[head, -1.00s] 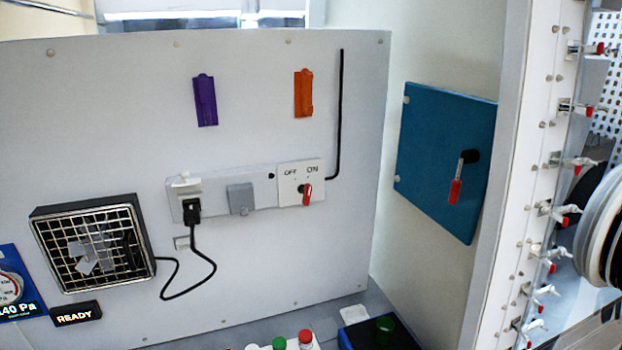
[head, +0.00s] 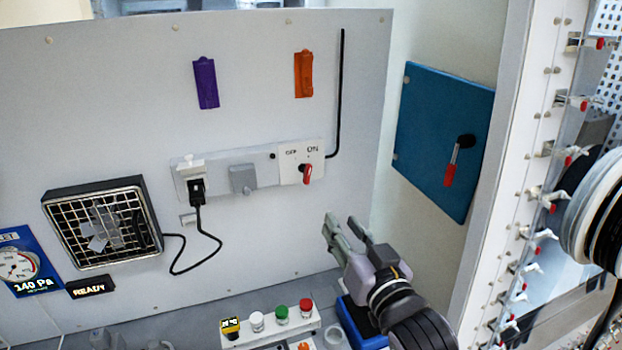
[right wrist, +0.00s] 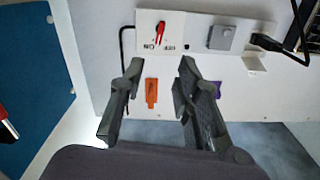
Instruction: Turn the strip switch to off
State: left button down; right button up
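The strip switch is a red knob (head: 306,173) on a white plate (head: 289,177) marked OFF and ON, at the right end of the strip on the wall panel. The knob leans toward the ON mark. In the right wrist view the plate is upside down, with the red knob (right wrist: 160,32) beyond the fingertips. My right gripper (head: 342,224) is open and empty, below and right of the switch and apart from it. Its two spread fingers also show in the right wrist view (right wrist: 161,70). My left gripper is not in view.
A black plug (head: 197,187) with a hanging cord sits at the strip's left end, beside a grey square cover (head: 242,179). A blue panel (head: 440,140) with a red-handled lever is at right. A button box (head: 270,327) stands below. The wall around the switch is clear.

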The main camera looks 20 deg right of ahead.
send_near(309, 176)
jog(key=w, duration=0.7)
jog(key=shift+a, duration=0.1)
jog(key=shift+w, duration=0.8)
jog(key=shift+f, duration=0.1)
grip_shut()
